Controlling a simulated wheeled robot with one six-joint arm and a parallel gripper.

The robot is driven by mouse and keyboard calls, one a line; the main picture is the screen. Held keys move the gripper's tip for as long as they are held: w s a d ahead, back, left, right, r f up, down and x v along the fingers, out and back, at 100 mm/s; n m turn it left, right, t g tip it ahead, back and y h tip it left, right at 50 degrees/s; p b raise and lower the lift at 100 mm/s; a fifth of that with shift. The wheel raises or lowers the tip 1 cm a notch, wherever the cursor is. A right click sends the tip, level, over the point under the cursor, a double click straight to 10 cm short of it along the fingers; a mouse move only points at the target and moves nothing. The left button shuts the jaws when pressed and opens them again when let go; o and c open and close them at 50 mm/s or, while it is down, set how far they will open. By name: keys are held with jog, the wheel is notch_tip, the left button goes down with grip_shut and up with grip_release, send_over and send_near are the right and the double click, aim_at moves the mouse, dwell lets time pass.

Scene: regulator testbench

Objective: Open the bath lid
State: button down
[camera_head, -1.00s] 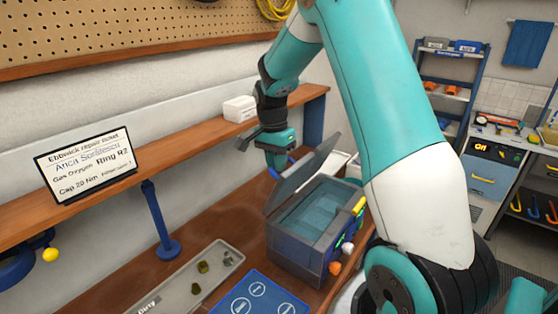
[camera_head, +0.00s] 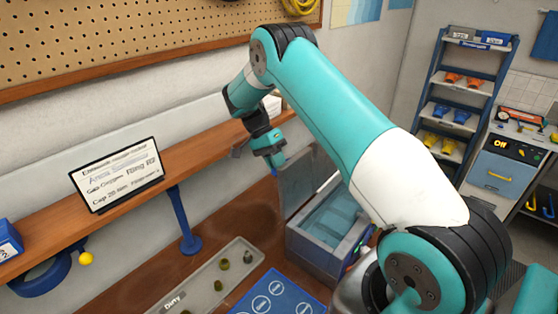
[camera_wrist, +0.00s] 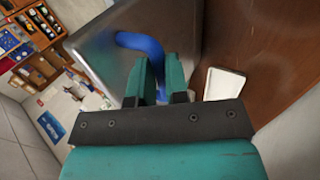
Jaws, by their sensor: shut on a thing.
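The bath (camera_head: 322,238) is a dark blue-grey box on the wooden bench, with pale blue liquid inside. Its grey lid (camera_head: 298,184) stands raised, roughly upright, along the bath's left side. My gripper (camera_head: 275,168) is at the lid's upper edge. In the wrist view my gripper (camera_wrist: 159,82) has its teal fingers shut on the blue lid handle (camera_wrist: 142,44), which curves out from the grey lid (camera_wrist: 103,62). The handle is mostly hidden in the head view.
A grey tray (camera_head: 215,283) with small parts and a blue mat (camera_head: 277,292) lie in front of the bath. A wooden shelf (camera_head: 190,158) carrying a sign (camera_head: 117,175) runs along the wall behind. A white flat object (camera_wrist: 224,84) lies on the bench.

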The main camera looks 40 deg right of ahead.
jog(key=shift+s+d+f, duration=0.1)
jog(key=shift+s+f, duration=0.05)
jog(key=shift+f, duration=0.1)
jog(key=c, duration=1.3)
grip_release()
jog(key=shift+o, duration=0.9)
jog(key=shift+r, duration=0.1)
